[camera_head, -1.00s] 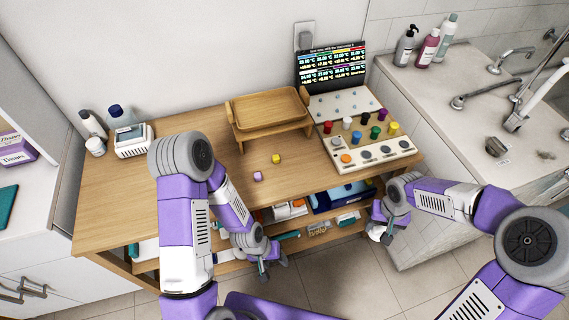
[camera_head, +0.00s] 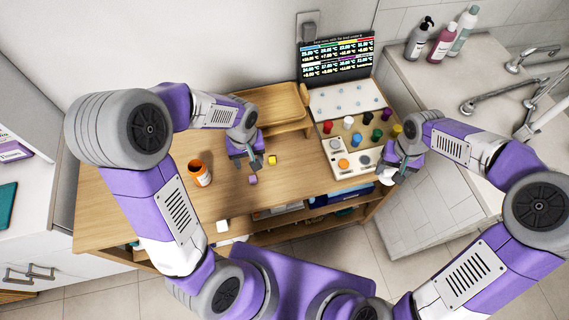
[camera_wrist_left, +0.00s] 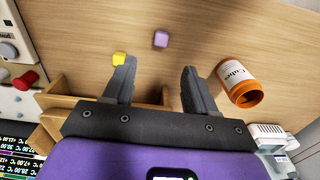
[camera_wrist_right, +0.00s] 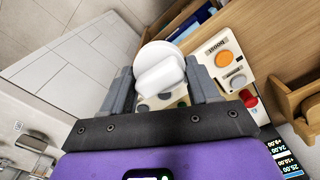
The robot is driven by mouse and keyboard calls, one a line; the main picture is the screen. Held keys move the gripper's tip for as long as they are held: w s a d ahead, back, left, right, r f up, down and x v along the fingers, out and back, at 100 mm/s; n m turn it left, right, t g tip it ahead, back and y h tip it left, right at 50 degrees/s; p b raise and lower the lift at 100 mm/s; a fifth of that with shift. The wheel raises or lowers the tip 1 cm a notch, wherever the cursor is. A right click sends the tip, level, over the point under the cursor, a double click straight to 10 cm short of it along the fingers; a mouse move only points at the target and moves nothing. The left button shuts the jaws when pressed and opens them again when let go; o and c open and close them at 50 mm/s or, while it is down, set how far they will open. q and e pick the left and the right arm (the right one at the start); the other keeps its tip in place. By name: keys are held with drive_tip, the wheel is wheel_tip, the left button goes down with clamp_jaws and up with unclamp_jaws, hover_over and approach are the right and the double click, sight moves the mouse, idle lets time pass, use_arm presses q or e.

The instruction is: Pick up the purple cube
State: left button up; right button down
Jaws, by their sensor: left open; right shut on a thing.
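The purple cube (camera_head: 253,180) lies on the wooden table, just in front of my left gripper (camera_head: 248,161). In the left wrist view the purple cube (camera_wrist_left: 161,39) lies beyond the fingertips, roughly in line with the gap between them. My left gripper (camera_wrist_left: 158,68) is open and empty. A yellow cube (camera_head: 272,160) lies beside its right finger. My right gripper (camera_head: 402,166) is at the table's right front, shut on a white round-topped object (camera_wrist_right: 160,72), partly hidden by the fingers.
An orange labelled bottle (camera_head: 200,179) stands left of the left gripper. A wooden tray stand (camera_head: 262,98) is behind it. A button panel with coloured knobs (camera_head: 352,166) stands right, before a display (camera_head: 337,59). A small white piece (camera_head: 222,226) is near the front edge.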

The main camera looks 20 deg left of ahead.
use_arm(q)
drive_tip(key=b, duration=0.1)
hover_over(252, 178)
drive_tip(key=f, duration=0.6)
drive_tip(key=shift+s+d+f, duration=0.1)
drive_tip(key=shift+s+d, duration=0.15)
use_arm(e)
drive_tip(key=shift+s+f, duration=0.25)
drive_tip(key=shift+f, duration=0.6)
use_arm(q)
drive_tip(key=f, duration=0.1)
drive_tip(key=f+b, duration=0.1)
drive_tip(key=f, duration=0.1)
drive_tip(key=f+b, duration=0.1)
drive_tip(key=f, duration=0.1)
drive_tip(key=shift+w+a+f, duration=0.1)
drive_tip(key=shift+w+a, duration=0.05)
drive_tip(key=shift+w, duration=0.1)
use_arm(e)
drive_tip(key=shift+f, duration=0.75)
use_arm(q)
clamp_jaws()
